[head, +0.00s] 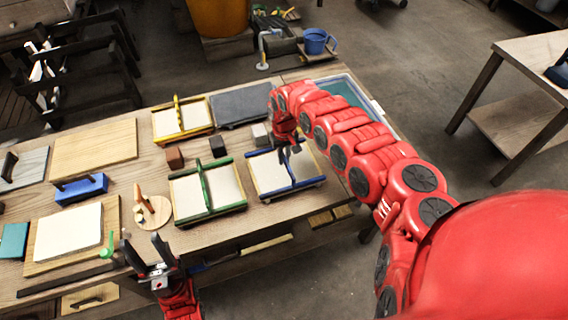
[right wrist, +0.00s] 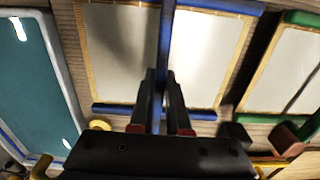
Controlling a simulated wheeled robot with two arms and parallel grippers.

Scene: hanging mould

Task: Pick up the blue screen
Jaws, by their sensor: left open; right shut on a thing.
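The blue screen (head: 267,174) is a pale panel with blue edges and a raised blue middle bar, at the right part of the workbench. My right gripper (head: 291,151) is over it, shut on the middle bar. In the right wrist view the fingers of my right gripper (right wrist: 163,105) are on either side of the bar, and the pale panel of the blue screen (right wrist: 205,60) spreads to both sides. I cannot tell whether the screen touches the bench. My left gripper (head: 147,256) is open and empty near the bench's front edge.
A green screen (head: 190,197) lies just left of the blue one, a yellow screen (head: 166,123) behind. A vat of teal liquid (head: 376,107) stands at the bench's right end, partly behind my right arm. Small blocks (head: 217,146) and a round wooden stand (head: 153,218) are nearby.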

